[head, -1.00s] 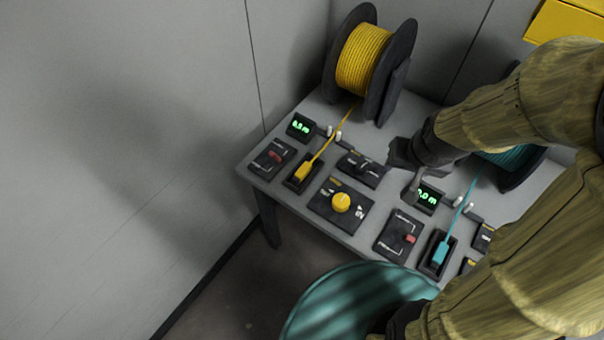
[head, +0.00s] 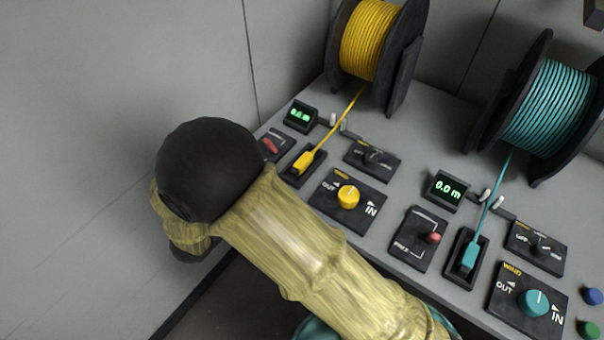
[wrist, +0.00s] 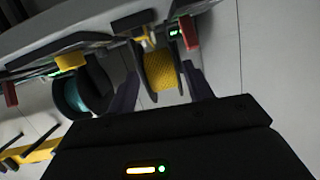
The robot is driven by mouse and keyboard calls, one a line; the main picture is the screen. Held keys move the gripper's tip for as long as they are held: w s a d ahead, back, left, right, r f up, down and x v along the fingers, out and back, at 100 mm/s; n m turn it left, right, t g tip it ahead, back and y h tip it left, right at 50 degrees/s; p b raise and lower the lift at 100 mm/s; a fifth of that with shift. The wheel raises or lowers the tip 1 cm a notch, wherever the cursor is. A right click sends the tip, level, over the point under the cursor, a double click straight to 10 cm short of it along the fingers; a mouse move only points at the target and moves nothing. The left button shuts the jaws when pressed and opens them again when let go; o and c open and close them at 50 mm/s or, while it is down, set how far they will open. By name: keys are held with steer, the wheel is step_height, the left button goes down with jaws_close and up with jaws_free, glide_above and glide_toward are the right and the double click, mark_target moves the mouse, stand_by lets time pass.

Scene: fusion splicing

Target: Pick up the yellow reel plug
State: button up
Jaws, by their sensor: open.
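The yellow reel plug (head: 304,161) lies in a dark holder (head: 292,176) on the grey bench, with its yellow cord running back to the yellow reel (head: 366,40). In the wrist view, a small yellow part near the top (wrist: 144,32) looks like the plug or its cord; I cannot tell which. My gripper (wrist: 160,74) is open, with its two dark fingers apart and nothing seen between them but the distant yellow reel. In the head view my gripper does not show, and my arm crosses in front of the bench's left corner, left of the plug.
A yellow knob (head: 348,196), a red switch (head: 270,146) and a green display (head: 301,113) surround the plug closely. A teal reel (head: 548,108) and teal plug (head: 470,256) are to the right. The grey wall (head: 90,150) stands at left.

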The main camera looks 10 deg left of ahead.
steer(key=s, duration=0.1)
steer(key=s+f+h, duration=0.1)
steer(key=s, duration=0.1)
steer(key=s+f+h, duration=0.1)
steer(key=s, duration=0.1)
steer(key=shift+s+t+b, duration=0.15)
steer(key=shift+t+b, duration=0.15)
steer(key=shift+b, duration=0.05)
glide_toward(299, 164)
steer(key=x, duration=0.3)
steer(key=shift+w+r, duration=0.35)
steer(key=shift+w, duration=0.05)
steer(key=shift+f+x, duration=0.2)
steer(key=shift+x, duration=1.1)
steer(key=shift+f+x, duration=0.2)
steer(key=shift+x, duration=1.15)
steer(key=shift+s+d, duration=0.15)
steer(key=shift+s, duration=0.05)
